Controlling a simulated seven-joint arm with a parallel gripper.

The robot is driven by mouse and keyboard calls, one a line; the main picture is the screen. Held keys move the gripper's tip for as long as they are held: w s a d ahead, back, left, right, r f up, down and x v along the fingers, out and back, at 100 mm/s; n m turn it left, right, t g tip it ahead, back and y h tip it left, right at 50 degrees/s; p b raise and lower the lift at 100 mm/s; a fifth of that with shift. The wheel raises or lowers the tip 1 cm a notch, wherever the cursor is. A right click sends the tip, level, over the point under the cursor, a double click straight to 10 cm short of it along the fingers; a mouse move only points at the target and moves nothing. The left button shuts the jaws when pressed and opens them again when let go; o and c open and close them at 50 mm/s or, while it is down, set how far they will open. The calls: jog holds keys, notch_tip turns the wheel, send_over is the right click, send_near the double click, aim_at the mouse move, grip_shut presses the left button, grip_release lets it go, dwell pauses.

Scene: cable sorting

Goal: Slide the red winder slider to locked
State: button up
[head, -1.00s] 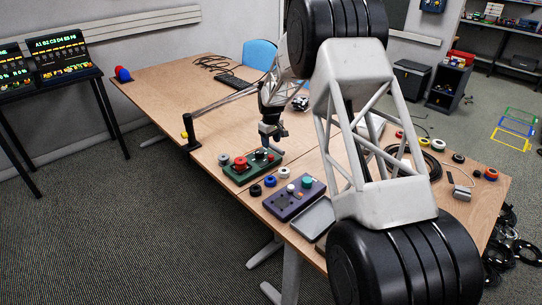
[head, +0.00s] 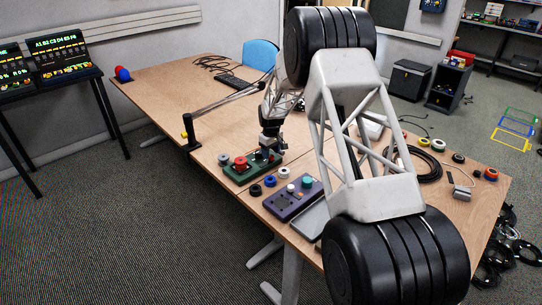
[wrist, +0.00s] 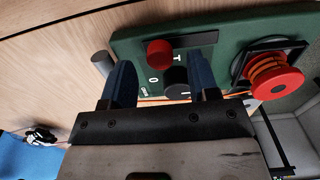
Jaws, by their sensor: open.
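A green panel (head: 236,181) lies on the table in the head view and fills the top right of the wrist view (wrist: 130,48). On it the wrist view shows a small red knob (wrist: 159,53) at the left end of a dark slot, a black knob (wrist: 175,82) below it, and a larger red winder (wrist: 272,80) with orange windings at the right. The winder also shows in the head view (head: 240,161). My gripper (wrist: 160,80) is open just over the panel, blue fingers on both sides of the black knob. I cannot tell whether they touch it.
A purple panel (head: 288,203) lies to the right, with small spools (head: 270,181) between the panels. A black post (head: 189,131) stands behind at the left. A black cable coil (head: 424,163) lies at the right. The table's left part is mostly clear.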

jog(key=shift+f, duration=1)
jog(key=shift+c, duration=0.2)
grip_shut()
